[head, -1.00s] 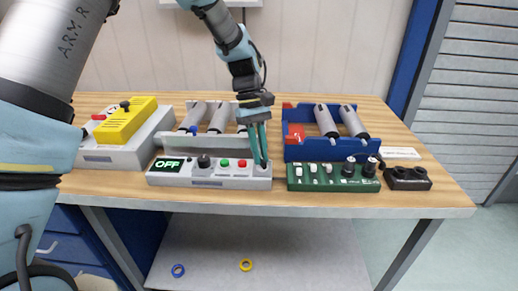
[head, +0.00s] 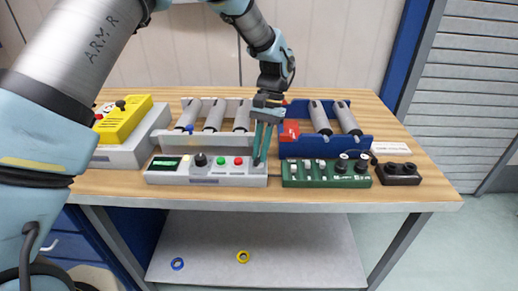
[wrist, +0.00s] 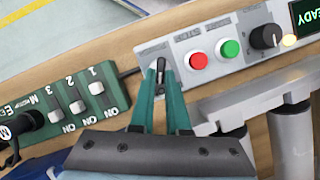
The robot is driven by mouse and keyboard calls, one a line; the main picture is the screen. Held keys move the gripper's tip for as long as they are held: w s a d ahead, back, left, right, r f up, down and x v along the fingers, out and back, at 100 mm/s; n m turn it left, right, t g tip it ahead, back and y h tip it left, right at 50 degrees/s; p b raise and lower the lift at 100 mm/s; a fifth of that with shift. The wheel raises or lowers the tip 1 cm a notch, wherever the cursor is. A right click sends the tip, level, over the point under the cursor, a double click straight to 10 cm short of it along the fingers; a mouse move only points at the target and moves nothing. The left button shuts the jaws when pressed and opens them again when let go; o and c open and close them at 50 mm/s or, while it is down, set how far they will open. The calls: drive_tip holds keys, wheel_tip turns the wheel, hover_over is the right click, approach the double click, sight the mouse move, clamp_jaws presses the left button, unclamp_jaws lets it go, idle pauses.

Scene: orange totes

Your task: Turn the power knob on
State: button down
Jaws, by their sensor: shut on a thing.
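A light grey control panel (head: 215,181) stands on the bench. Its display (wrist: 308,12) reads READY in the wrist view, with a lit lamp (wrist: 289,40) beside it. My gripper (head: 257,162) reaches down to the panel's right end in the head view. In the wrist view its teal fingers (wrist: 160,70) are shut on a small grey and black power knob (wrist: 160,89), largely hidden between them. A green button (wrist: 229,47), a red button (wrist: 197,61) and a larger black dial (wrist: 265,37) sit along the same panel, clear of the fingers.
A green switch panel (head: 325,182) stands close on the right, then a black box (head: 398,174). Grey and blue racks with cylinders stand behind. A yellow-topped box (head: 124,122) is at the left. The bench front edge is clear.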

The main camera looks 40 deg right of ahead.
drive_tip(key=shift+s+d+m+t, duration=0.1)
drive_tip(key=shift+m+t, duration=0.3)
drive_tip(key=shift+m, duration=0.55)
drive_tip(key=shift+s+d+m+t, duration=0.1)
drive_tip(key=shift+m+t, duration=0.3)
drive_tip(key=shift+m, duration=0.55)
drive_tip(key=c, duration=0.9)
unclamp_jaws()
drive_tip(key=shift+a, duration=0.1)
drive_tip(key=b+v, duration=0.2)
drive_tip(key=v, duration=0.9)
drive_tip(key=shift+b, duration=0.35)
drive_tip(key=shift+s+f, duration=0.1)
drive_tip(key=shift+f, duration=0.05)
